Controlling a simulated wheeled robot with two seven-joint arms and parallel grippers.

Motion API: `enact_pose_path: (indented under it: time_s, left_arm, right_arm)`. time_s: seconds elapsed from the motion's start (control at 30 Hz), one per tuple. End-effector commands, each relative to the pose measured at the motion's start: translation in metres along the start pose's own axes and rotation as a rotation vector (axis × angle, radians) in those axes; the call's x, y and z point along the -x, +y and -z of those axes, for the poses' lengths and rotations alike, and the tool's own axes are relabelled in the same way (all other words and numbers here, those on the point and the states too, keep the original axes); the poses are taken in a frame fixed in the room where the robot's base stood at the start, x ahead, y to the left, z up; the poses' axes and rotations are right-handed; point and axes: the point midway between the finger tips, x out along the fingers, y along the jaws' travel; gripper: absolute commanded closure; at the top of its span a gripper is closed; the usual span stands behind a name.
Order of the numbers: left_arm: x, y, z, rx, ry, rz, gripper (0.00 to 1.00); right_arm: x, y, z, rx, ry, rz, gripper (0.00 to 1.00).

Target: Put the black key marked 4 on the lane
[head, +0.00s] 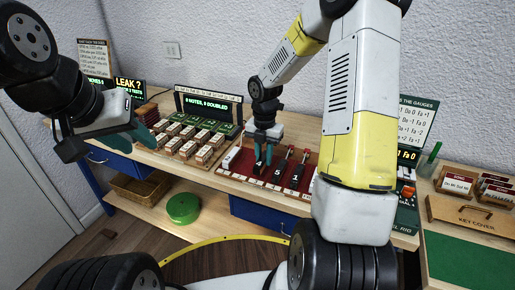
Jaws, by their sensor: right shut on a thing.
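My right gripper (263,155) points down over the red board (237,165) on the bench, its teal fingers shut on a dark piece. It appears to be a black key (261,171) low at the board; its number cannot be read, and I cannot tell whether it touches the board. Two other black keys, one marked 5 (279,173) and one marked 1 (295,174), stand on the board to the right. A row of pale labelled tiles lies along the board's front edge.
My right arm hides the board's right side. A gauge panel, a key cover box (470,213) and a green mat (465,262) are at the right.

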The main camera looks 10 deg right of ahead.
Motion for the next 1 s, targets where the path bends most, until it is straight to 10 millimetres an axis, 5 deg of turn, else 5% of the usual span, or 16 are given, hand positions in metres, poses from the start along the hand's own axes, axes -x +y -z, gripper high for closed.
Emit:
enact_pose_path:
  time_s: [0.33, 0.57, 0.93, 0.97, 1.0]
  left_arm:
    - [0.0, 0.0, 0.0, 0.0, 0.0, 0.0, 0.64]
    - [0.0, 0.0, 0.0, 0.0, 0.0, 0.0, 0.64]
    - [0.0, 0.0, 0.0, 0.0, 0.0, 0.0, 0.64]
    - [0.0, 0.0, 0.0, 0.0, 0.0, 0.0, 0.64]
    - [0.0, 0.0, 0.0, 0.0, 0.0, 0.0, 0.64]
  right_arm:
    - [-0.003, 0.007, -0.033, 0.0, 0.001, 0.0, 1.0]
    - [-0.037, 0.007, -0.031, 0.002, 0.002, 0.002, 1.0]
    - [-0.041, 0.007, -0.032, 0.001, 0.0, 0.001, 1.0]
    - [-0.041, 0.007, -0.032, 0.001, 0.0, 0.0, 0.72]
    - [-0.041, 0.007, -0.032, 0.001, 0.0, 0.0, 0.64]
